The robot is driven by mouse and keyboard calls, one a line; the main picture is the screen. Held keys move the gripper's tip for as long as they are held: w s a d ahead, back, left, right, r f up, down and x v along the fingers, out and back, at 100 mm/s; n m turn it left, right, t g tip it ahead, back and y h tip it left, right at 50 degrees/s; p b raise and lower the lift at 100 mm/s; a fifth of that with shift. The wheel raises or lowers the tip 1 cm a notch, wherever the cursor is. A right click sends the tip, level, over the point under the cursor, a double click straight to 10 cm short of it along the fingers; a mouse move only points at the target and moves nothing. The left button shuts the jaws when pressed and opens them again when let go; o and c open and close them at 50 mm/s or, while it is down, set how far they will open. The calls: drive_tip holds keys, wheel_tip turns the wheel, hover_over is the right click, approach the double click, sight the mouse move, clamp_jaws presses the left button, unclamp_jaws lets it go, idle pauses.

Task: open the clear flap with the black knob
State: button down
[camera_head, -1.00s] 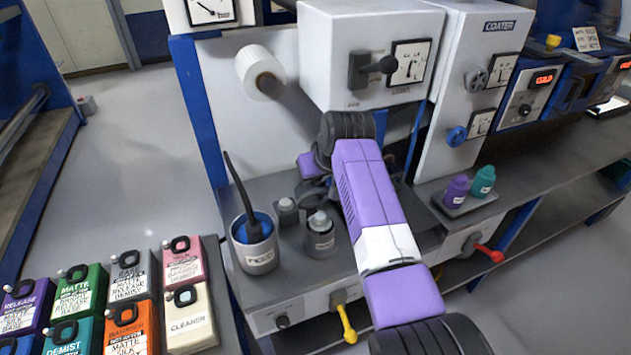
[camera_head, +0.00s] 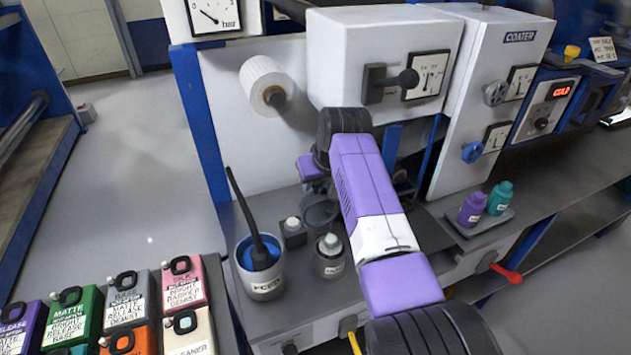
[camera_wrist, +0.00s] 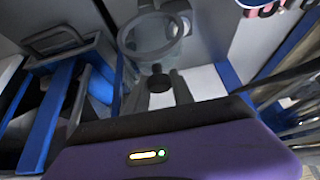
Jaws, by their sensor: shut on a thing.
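The clear flap (camera_wrist: 150,38) is a see-through round piece at the top middle of the wrist view. Its black knob (camera_wrist: 157,82) sits just below it, between the two grey fingers of my gripper (camera_wrist: 160,76). My gripper is shut on the knob. In the head view, a clear round shape that looks like the flap (camera_head: 320,213) shows left of my purple and white arm, above the grey bench. My arm and wrist hide the knob and most of the fingers there.
A pot with a brush (camera_head: 262,268), a small jar (camera_head: 329,256) and a small grey block (camera_head: 293,230) stand close left of my arm. The white coater housing (camera_head: 385,40) is above and behind. Purple and teal bottles (camera_head: 471,209) stand in a tray at right.

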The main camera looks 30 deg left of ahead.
drive_tip(key=shift+a+f, duration=0.1)
idle(0.3)
drive_tip(key=c, duration=1.1)
unclamp_jaws()
drive_tip(key=shift+w, duration=0.1)
drive_tip(key=shift+b+v, duration=0.4)
drive_tip(key=shift+v, duration=3.5)
